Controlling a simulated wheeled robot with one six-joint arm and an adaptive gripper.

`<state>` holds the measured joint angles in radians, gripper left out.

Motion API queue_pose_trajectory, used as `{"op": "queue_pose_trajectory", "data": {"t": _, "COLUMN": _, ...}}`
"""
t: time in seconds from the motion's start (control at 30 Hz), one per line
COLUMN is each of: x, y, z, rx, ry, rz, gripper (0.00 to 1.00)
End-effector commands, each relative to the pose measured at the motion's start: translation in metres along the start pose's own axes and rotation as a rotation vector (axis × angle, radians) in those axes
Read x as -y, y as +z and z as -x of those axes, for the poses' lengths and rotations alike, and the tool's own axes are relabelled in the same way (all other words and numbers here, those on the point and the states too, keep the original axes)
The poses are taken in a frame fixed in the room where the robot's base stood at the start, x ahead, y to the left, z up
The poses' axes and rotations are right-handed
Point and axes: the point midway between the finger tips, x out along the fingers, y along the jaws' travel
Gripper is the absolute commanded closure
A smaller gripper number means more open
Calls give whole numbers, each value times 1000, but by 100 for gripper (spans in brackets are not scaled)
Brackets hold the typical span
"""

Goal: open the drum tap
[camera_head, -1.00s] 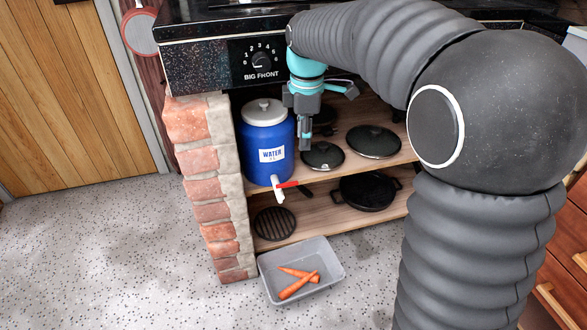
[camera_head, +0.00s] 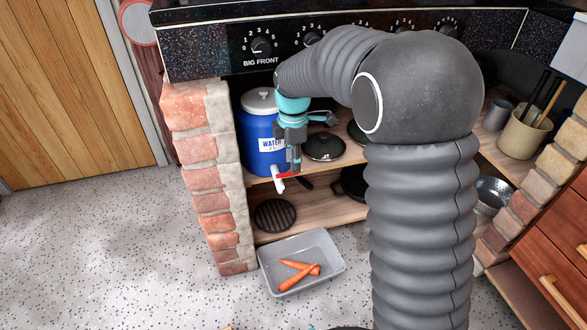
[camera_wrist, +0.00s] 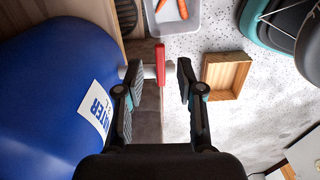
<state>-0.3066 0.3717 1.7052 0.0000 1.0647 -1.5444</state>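The blue water drum (camera_head: 255,152) stands on the upper shelf by the brick pier, and its side fills the left of the wrist view (camera_wrist: 45,85). Its white tap (camera_head: 280,185) sticks out low at the front. The red tap handle (camera_head: 287,175) points right in the head view. In the wrist view the handle (camera_wrist: 160,65) stands between the two fingertips, with gaps on both sides. My gripper (camera_head: 296,165) points down at the tap and is open around the handle (camera_wrist: 159,76). Whether it touches anything is not clear.
A grey tub (camera_head: 301,264) with carrots (camera_head: 298,272) sits on the floor below the tap. Lidded pans (camera_head: 324,146) stand right of the drum. The brick pier (camera_head: 210,180) bounds the left. A black grate (camera_head: 273,215) lies on the lower shelf.

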Motion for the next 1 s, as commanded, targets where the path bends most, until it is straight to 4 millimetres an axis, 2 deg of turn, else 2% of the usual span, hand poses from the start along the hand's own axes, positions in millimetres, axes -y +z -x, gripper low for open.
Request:
{"op": "queue_pose_trajectory", "data": {"t": 0.03, "x": 0, "y": 0, "z": -9, "rx": 0, "ry": -3, "rz": 0, "gripper": 62}}
{"op": "queue_pose_trajectory", "data": {"t": 0.2, "x": 0, "y": 0, "z": -23, "rx": 0, "ry": -1, "rz": 0, "gripper": 62}}
{"op": "queue_pose_trajectory", "data": {"t": 0.57, "x": 0, "y": 0, "z": -28, "rx": 0, "ry": 0, "rz": 0, "gripper": 62}}
{"op": "queue_pose_trajectory", "data": {"t": 0.6, "x": 0, "y": 0, "z": -28, "rx": 0, "ry": 0, "rz": 0, "gripper": 65}}
{"op": "queue_pose_trajectory", "data": {"t": 0.73, "x": 0, "y": 0, "z": -28, "rx": 0, "ry": 0, "rz": 0, "gripper": 98}}
{"op": "queue_pose_trajectory", "data": {"t": 0.77, "x": 0, "y": 0, "z": -28, "rx": 0, "ry": 0, "rz": 0, "gripper": 100}}
{"op": "queue_pose_trajectory", "data": {"t": 1.0, "x": 0, "y": 0, "z": -28, "rx": 0, "ry": 0, "rz": -4, "gripper": 100}}
